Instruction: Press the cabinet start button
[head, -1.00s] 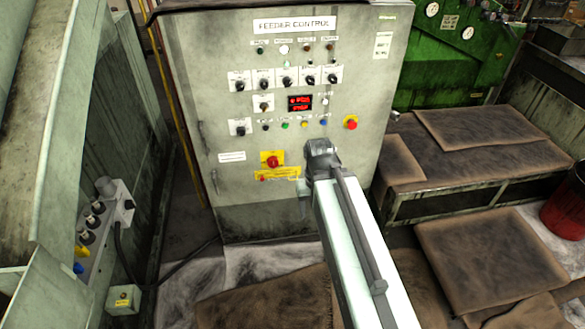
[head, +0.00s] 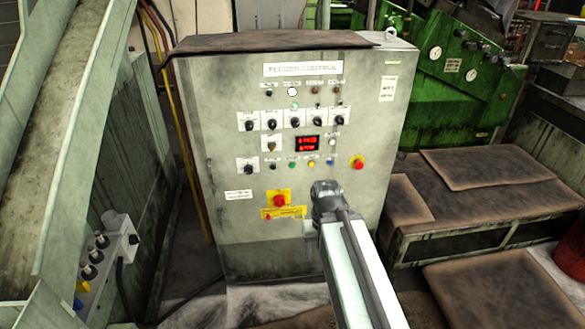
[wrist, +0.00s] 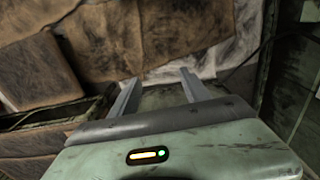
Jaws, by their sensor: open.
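The grey feeder control cabinet (head: 225,120) stands upright in the middle of the head view. In that row are a green button (head: 292,165), a yellow button (head: 311,164) and a blue button (head: 331,161). Their small labels are too blurred to read. My gripper shows in the wrist view (wrist: 158,88) with two fingers apart and nothing between them. In the head view my arm's end is in front of the cabinet's lower right, below the button row; the fingertips are mostly hidden there.
A bench with brown mats (head: 480,168) stands right. A sloping machine frame (head: 70,130) with a small switch box (head: 105,258) is left.

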